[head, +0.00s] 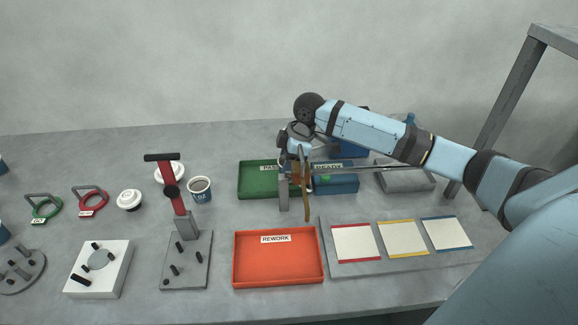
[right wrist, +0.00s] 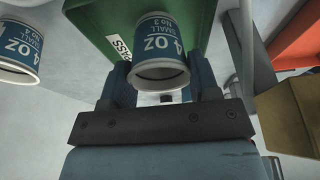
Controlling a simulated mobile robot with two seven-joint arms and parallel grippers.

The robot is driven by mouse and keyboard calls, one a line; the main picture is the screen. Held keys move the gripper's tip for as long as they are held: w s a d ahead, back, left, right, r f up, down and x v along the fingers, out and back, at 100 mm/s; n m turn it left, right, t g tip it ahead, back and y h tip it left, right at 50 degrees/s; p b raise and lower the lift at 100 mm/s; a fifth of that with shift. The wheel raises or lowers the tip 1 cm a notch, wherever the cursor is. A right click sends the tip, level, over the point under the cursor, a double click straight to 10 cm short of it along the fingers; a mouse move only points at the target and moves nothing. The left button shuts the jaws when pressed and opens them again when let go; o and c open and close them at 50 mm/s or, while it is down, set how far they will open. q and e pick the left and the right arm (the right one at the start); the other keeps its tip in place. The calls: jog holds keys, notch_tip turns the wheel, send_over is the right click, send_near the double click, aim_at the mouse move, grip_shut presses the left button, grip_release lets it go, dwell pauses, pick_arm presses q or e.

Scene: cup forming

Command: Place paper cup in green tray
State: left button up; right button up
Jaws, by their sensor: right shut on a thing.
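The green tray (head: 257,184), labelled PASS, lies at the middle of the table in the head view, and its green surface shows in the right wrist view (right wrist: 95,22). My right gripper (head: 294,185) is at the tray's right side. In the right wrist view, a blue and white paper cup (right wrist: 160,45) marked 4 OZ sits between its fingers (right wrist: 163,85), and the gripper is shut on it, with the green tray behind. The held cup is hidden in the head view. My left gripper is out of view.
Another paper cup (head: 199,188) stands left of the green tray. A red-handled press (head: 178,200) stands in front of that cup. The orange REWORK tray (head: 278,262) lies in front, and the blue READY tray (head: 337,184) is to the right. A board with three cards (head: 356,243) is at front right.

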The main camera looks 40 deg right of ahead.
jog(key=shift+f, duration=0.75)
jog(key=o, duration=0.9)
jog(key=p+v, duration=0.1)
jog(key=v, duration=1.1)
jog(key=shift+r+p, duration=0.15)
jog(key=shift+p, duration=0.15)
